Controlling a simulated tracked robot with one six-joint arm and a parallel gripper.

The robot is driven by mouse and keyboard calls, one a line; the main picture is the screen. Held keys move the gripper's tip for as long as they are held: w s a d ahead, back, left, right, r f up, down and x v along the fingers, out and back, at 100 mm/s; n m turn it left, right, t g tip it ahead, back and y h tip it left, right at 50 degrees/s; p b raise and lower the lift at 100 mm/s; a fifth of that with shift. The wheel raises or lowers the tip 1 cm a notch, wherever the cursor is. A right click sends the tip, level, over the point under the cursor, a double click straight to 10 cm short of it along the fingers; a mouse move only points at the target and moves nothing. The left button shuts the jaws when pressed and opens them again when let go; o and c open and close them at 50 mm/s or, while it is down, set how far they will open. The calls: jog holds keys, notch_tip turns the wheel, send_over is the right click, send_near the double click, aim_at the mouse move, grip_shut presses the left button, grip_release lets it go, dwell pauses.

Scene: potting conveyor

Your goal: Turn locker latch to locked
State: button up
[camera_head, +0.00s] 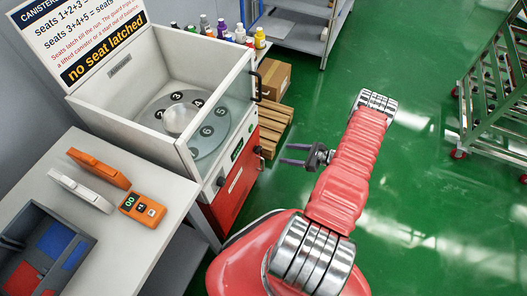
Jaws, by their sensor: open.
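The red locker (232,204) sits under the white machine, with a pale label on its front. A small grey fitting (258,151) at the upper right edge of its front looks like the latch; its locked or unlocked position is too small to tell. My gripper (284,154) is to the right of that fitting, with its two dark fingers spread and pointing left toward it. The gripper is open and empty, and a gap shows between the fingertips and the fitting.
The white machine (88,98) has a clear front panel with a black handle (257,86) above the locker. A cardboard box (274,79) and wooden pallets (275,122) stand behind. A white table (52,181) is at left, a metal rack (497,85) at right. Green floor is clear between.

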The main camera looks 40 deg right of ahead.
aim_at(259, 151)
jog(key=x, duration=1.3)
jog(key=shift+w+a+f, duration=0.15)
jog(key=shift+f, duration=0.05)
jog(key=shift+c, duration=0.7)
jog(key=c, duration=0.9)
jog(key=shift+a, duration=0.3)
jog(key=shift+d, duration=0.1)
